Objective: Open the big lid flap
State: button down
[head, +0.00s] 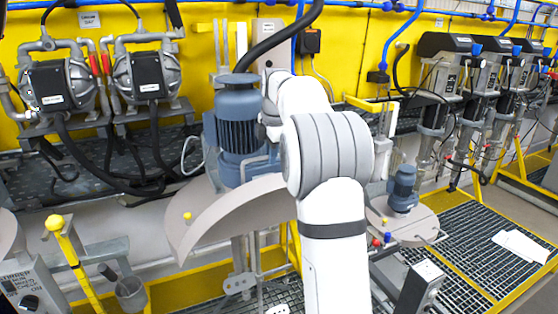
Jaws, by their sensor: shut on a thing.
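The big lid flap (222,218) is a grey-beige half-disc left of my arm in the head view. It stands tilted up, with its curved edge toward the upper right and a yellow knob on its left part. A blue-grey agitator motor (238,130) stands upright just behind it. My white arm rises in front and covers the flap's right end. The arm's far end bends down beside the motor. My gripper's fingers are hidden behind the arm, so I cannot see where they touch the flap.
A second, smaller agitator motor (403,188) sits on a round drum lid (410,222) to the right. A yellow-handled lever (75,260) and a control box (28,290) stand at the lower left. Pumps (150,75) and hoses line the yellow wall.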

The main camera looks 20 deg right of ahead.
jog(key=shift+w+f, duration=0.25)
jog(key=shift+w, duration=0.55)
jog(key=shift+w+f, duration=0.25)
jog(key=shift+w, duration=0.5)
jog(key=c, duration=1.5)
grip_release()
jog(key=shift+w, duration=0.1)
jog(key=v, duration=0.8)
jog(key=shift+r, duration=0.1)
jog(key=shift+b, duration=0.3)
